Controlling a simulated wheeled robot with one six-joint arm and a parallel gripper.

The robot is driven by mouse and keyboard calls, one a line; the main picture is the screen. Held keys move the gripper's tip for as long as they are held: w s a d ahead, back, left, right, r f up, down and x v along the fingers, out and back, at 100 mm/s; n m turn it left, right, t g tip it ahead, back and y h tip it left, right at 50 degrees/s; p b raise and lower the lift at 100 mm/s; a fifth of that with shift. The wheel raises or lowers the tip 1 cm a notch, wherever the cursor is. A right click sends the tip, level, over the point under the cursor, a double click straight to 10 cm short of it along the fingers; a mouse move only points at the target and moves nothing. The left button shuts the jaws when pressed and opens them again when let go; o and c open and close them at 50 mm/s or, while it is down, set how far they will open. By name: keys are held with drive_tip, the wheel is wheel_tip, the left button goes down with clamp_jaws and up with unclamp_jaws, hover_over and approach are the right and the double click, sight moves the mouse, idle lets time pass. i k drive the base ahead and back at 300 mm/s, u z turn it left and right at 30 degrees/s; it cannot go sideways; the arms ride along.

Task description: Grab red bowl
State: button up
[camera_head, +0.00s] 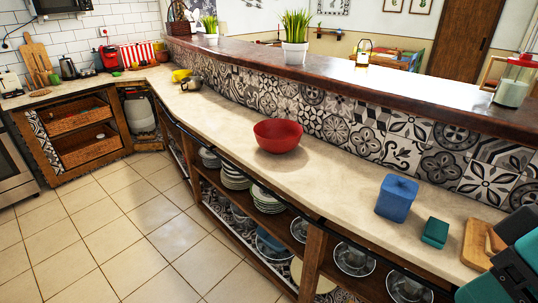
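The red bowl (278,137) stands upright on the long pale counter (330,170), near the tiled backsplash, around the middle of the view. Its inside looks empty. Nothing touches it except the counter. A teal and black part of my arm shows at the lower right edge, well to the right of the bowl. The fingers of my gripper do not show.
A blue canister (396,198), a small green box (435,233) and a wooden board (477,243) stand right of the bowl. Plates (234,177) fill shelves below. A raised ledge (345,75) runs behind. The tiled floor (130,225) is clear.

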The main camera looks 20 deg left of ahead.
sight(277, 136)
drive_tip(key=u, duration=1.5)
drive_tip(key=i, duration=1.35)
drive_tip(key=z, duration=0.75)
drive_tip(key=i, duration=0.6)
drive_tip(key=z, duration=0.75)
